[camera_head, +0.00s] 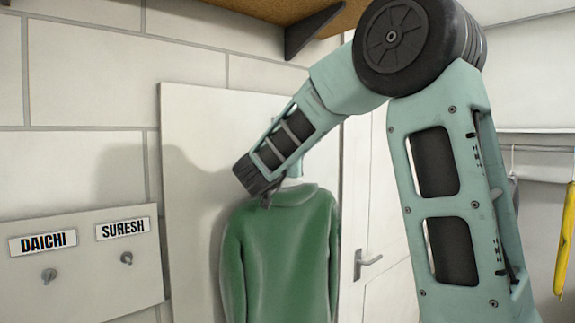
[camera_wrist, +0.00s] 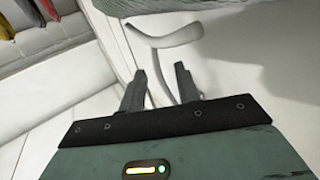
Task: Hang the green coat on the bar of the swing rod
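The green coat (camera_head: 280,255) hangs upright in front of a pale panel in the head view. Its pale hanger shows just above the collar. My gripper (camera_head: 266,198) is at the coat's neck, and my forearm partly hides the hanger there. In the wrist view, my gripper (camera_wrist: 160,82) has its two fingers apart, with a thin pale wire between them. This wire runs to a curved pale piece, apparently the hanger (camera_wrist: 165,36). A grey-green strip at the top edge looks like the coat (camera_wrist: 145,6). I cannot tell what holds the hanger up. I cannot make out the swing rod for certain.
A rail (camera_head: 540,149) at the right holds hangers and a yellow garment (camera_head: 565,240). A door handle (camera_head: 367,262) sticks out right of the coat. A board (camera_head: 85,265) with name labels and pegs is at the left. A shelf bracket (camera_head: 310,30) is above.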

